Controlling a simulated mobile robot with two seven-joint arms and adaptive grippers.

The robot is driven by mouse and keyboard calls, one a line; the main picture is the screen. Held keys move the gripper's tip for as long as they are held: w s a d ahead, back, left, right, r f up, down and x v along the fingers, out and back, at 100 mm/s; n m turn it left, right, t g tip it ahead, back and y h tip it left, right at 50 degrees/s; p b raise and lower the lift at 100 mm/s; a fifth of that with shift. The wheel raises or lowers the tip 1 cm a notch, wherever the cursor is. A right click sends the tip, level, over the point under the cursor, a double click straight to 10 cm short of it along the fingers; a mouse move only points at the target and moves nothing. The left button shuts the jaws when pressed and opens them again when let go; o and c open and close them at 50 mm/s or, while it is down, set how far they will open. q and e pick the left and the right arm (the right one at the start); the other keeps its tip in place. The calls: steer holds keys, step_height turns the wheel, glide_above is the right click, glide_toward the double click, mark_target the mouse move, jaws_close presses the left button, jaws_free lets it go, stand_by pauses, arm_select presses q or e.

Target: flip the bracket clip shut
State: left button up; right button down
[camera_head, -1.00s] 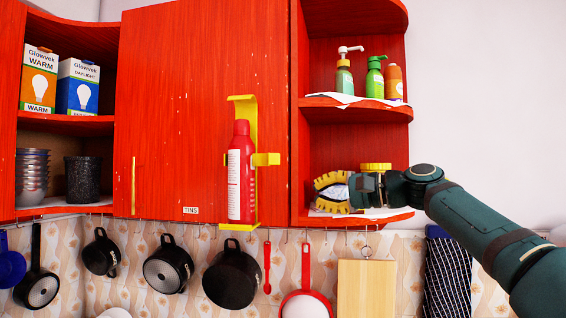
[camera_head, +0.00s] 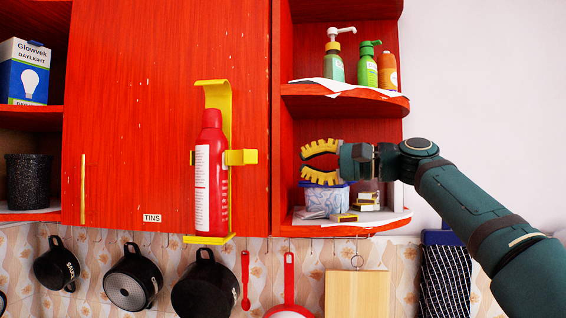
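A yellow bracket (camera_head: 218,95) is mounted on the red cabinet door and holds a red bottle (camera_head: 211,120) with a white label upright. The yellow clip (camera_head: 241,157) sticks out to the right at the bottle's mid-height and does not cross its front; a small yellow stub shows on the left side. My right gripper (camera_head: 305,163) is to the right of the clip, at about its height, in front of the open corner shelf. Its yellow fingers are apart, pointing left, with nothing between them and a gap to the clip. My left gripper is not in view.
The corner shelf (camera_head: 345,98) holds pump bottles above and a white-and-blue tub (camera_head: 325,200) and small boxes (camera_head: 367,202) below, close under my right gripper. Pans (camera_head: 133,277) and a board (camera_head: 357,293) hang beneath. The door between bracket and shelf is bare.

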mark_target(262, 162)
steer(key=p+x, duration=0.1)
steer(key=x, duration=0.8)
steer(key=shift+p, duration=0.3)
steer(key=shift+a, duration=0.25)
steer(key=shift+s+f, duration=0.1)
steer(key=shift+s, duration=0.15)
steer(key=shift+s+d+b, duration=0.1)
steer(key=shift+s+b, duration=0.4)
steer(key=shift+s, duration=0.35)
steer(key=shift+s+b, duration=0.3)
steer(key=shift+s, duration=0.4)
steer(key=shift+s, duration=0.1)
